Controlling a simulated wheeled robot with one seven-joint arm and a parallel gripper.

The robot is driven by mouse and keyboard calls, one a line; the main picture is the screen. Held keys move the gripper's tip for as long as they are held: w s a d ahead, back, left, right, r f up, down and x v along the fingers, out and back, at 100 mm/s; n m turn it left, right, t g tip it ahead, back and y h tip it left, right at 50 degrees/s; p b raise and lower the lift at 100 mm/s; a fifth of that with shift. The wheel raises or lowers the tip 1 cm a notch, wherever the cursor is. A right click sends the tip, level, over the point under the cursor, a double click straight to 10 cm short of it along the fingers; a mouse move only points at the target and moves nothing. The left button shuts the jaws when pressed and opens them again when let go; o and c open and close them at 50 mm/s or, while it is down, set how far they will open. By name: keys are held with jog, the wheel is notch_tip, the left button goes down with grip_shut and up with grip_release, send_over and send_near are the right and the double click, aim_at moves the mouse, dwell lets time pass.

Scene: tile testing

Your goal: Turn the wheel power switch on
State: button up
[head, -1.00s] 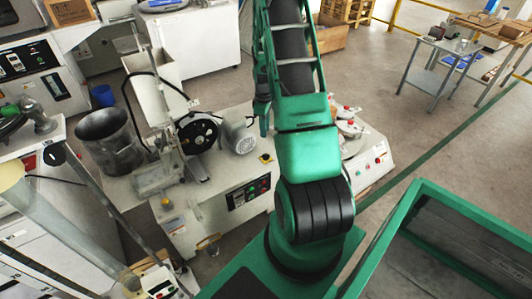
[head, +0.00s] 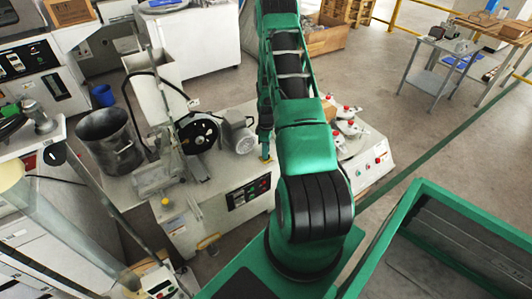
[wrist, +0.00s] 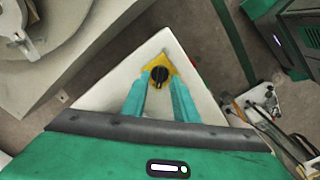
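A black rotary switch knob (wrist: 160,74) on a yellow plate (wrist: 161,63) sits on a white corner of the machine (wrist: 115,85) in the wrist view. It appears to be the wheel power switch. My gripper (wrist: 160,84) is over it with its two teal fingers parted, one on each side of the knob. A gap shows between the fingers, and I cannot tell whether they touch the knob. In the head view, my gripper (head: 266,146) is at the machine's top front edge and hides most of the switch; a bit of yellow (head: 267,157) shows beneath it.
A control panel (head: 248,192) with coloured buttons is on the machine front, left of my gripper. A motor (head: 238,134), a black wheel (head: 200,133) and a metal bucket (head: 110,139) stand farther left. A second white machine (head: 362,160) is to the right.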

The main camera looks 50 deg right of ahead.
jog(key=shift+f, duration=0.6)
